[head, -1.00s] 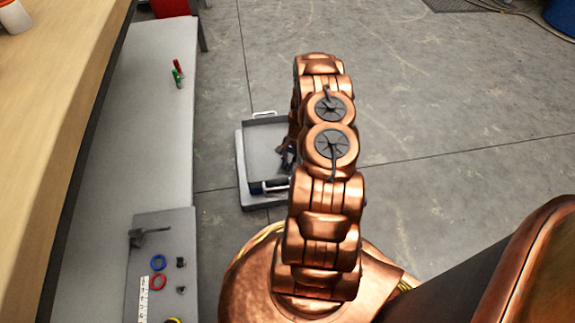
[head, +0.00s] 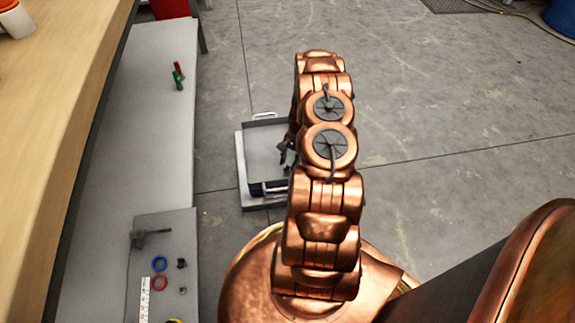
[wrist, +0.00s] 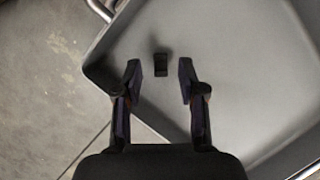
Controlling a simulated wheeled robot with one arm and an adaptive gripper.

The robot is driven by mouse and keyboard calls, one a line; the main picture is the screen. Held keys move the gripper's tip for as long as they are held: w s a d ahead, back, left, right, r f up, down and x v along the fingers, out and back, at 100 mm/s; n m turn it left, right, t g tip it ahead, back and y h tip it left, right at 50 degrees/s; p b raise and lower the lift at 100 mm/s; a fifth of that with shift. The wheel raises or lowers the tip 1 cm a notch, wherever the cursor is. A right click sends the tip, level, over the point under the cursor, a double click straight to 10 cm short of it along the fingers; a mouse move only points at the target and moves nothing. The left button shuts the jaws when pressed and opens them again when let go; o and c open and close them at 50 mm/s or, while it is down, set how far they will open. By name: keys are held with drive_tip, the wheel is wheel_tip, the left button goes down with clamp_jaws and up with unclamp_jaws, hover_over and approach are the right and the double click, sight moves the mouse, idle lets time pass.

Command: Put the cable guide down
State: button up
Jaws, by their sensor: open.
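The cable guide (wrist: 161,64) is a small black block in the wrist view. It lies on the floor of a grey tray (wrist: 110,45), well inside its walls. My gripper (wrist: 159,82) is open, with one finger on each side of the guide and a clear gap on both sides. Nothing is held between the fingers. In the head view my gripper (head: 284,152) is over the right part of the tray (head: 243,165), partly hidden by my arm. A small dark spot just below it there may be the guide.
A low grey bench (head: 150,120) stands left of the tray, with a red and a green item (head: 178,75) on it. A grey board (head: 180,222) on its near end holds rings and small dark parts. Concrete floor is open beyond the tray.

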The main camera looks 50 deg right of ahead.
drive_tip(key=s+p+v, duration=0.1)
drive_tip(key=p+v, duration=0.2)
drive_tip(key=v, duration=0.7)
drive_tip(key=a+r+n+g+h, duration=0.2)
drive_tip(key=a+r+n, duration=0.6)
drive_tip(key=a+r, duration=1.8)
drive_tip(key=s+a+r+n, duration=0.3)
drive_tip(key=s+a+r, duration=0.1)
drive_tip(key=s, duration=0.4)
drive_tip(key=s+a+r+n+h, duration=0.1)
drive_tip(key=s+a+r+n, duration=0.1)
drive_tip(key=s, duration=0.6)
drive_tip(key=s+a+r+n+g+h, duration=0.1)
drive_tip(key=s+a+r+n, duration=0.2)
drive_tip(key=s+a+r, duration=0.2)
drive_tip(key=s+a, duration=0.1)
drive_tip(key=s, duration=0.2)
drive_tip(key=shift+s+r+n, duration=0.15)
drive_tip(key=shift+r+n, duration=0.15)
drive_tip(key=shift+r, duration=0.05)
